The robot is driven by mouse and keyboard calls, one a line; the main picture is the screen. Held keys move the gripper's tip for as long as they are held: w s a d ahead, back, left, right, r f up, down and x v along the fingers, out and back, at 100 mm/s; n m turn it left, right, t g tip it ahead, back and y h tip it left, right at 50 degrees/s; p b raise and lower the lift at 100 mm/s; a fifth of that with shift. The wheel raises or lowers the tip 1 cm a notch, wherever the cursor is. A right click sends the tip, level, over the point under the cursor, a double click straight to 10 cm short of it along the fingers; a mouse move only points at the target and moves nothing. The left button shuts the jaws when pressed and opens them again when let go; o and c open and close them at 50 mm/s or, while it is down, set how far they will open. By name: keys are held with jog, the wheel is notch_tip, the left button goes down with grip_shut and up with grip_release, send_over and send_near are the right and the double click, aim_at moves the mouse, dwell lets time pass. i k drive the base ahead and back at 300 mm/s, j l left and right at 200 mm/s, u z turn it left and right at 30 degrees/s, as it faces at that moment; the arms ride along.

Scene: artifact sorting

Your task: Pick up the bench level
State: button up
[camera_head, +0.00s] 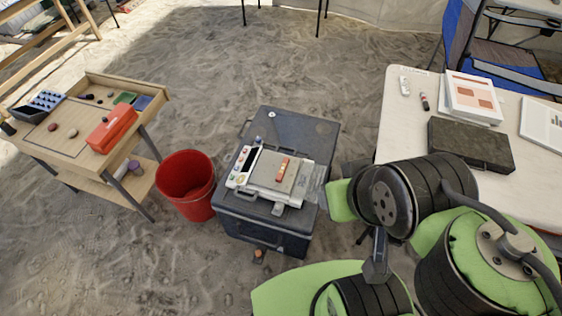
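A small orange-red bar with a pale middle, which looks like the bench level (283,170), lies on a flat grey-beige slab (267,183). The slab rests on a white device (237,181) on top of a dark grey case (300,125). My arm comes in from the lower right. My gripper (314,186) seems to be the greyish part at the arm's end, just right of the slab and apart from the bar. Its fingers are too small and unclear to tell whether they are open or shut.
A red bucket (186,183) stands left of the case. A wooden table (62,148) with a red box (111,129) is farther left. A white table (398,127) with a dark case (470,144) and papers is at the right. Open sand lies behind the case.

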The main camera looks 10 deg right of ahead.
aim_at(280, 174)
jog(key=i+j+u, duration=0.15)
jog(key=j, duration=0.25)
jog(key=j+u, duration=0.15)
jog(key=j, duration=0.2)
jog(key=i+j+u, duration=0.15)
jog(key=j, duration=0.2)
jog(key=i+j+u, duration=0.15)
jog(key=j, duration=0.2)
